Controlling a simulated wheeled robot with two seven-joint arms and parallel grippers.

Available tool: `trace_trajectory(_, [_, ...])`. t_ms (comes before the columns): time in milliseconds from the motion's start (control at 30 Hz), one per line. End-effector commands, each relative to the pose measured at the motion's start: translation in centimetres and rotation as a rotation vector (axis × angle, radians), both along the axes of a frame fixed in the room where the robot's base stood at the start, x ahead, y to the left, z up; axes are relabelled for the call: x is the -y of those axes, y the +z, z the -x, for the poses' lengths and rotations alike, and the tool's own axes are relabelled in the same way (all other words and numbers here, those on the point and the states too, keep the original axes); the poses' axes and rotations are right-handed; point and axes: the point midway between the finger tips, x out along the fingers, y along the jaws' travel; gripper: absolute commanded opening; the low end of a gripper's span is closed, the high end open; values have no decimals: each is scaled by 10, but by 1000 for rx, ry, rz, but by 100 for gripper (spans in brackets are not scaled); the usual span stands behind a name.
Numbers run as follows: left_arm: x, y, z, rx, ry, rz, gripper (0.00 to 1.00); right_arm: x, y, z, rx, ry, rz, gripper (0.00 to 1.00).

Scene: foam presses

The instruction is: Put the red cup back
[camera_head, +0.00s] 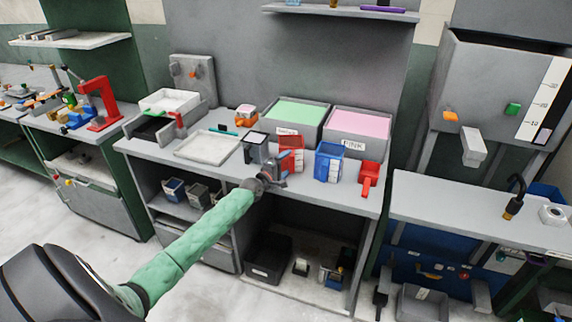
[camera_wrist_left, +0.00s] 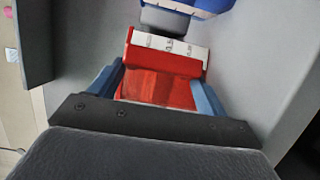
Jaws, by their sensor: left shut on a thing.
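The red cup (camera_head: 291,142) is at the front of the grey counter, between a dark grey cup (camera_head: 255,148) and a blue cup (camera_head: 328,161). My left gripper (camera_head: 273,179) is at its near side, and its forearm hides part of the counter edge. In the left wrist view the red cup (camera_wrist_left: 160,88), with a white marked strip, sits between the blue fingers of my left gripper (camera_wrist_left: 157,92), which is shut on it. I cannot tell whether the cup touches the counter. My right gripper is not in view.
Behind stand a green-filled bin (camera_head: 298,113) and a pink-filled bin (camera_head: 360,124). A red scoop-like piece (camera_head: 369,178) lies right of the blue cup. A pale tray (camera_head: 207,145) lies to the left. An open gap separates this counter from the right-hand bench (camera_head: 470,205).

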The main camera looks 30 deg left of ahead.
Motion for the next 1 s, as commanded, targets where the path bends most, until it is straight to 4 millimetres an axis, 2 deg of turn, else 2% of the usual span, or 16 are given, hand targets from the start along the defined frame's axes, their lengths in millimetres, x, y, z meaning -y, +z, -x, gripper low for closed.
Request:
trace_trajectory(367, [1,-2,0,1,0,1,52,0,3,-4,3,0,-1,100])
trace_trajectory(400, [1,-2,0,0,-1,1,82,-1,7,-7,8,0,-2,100])
trace_trajectory(500, [1,-2,0,0,-1,1,98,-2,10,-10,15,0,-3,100])
trace_trajectory(900, [1,2,0,0,-1,1,98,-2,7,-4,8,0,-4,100])
trace_trajectory(1000, [1,-3,11,-1,-2,2,98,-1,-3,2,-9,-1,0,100])
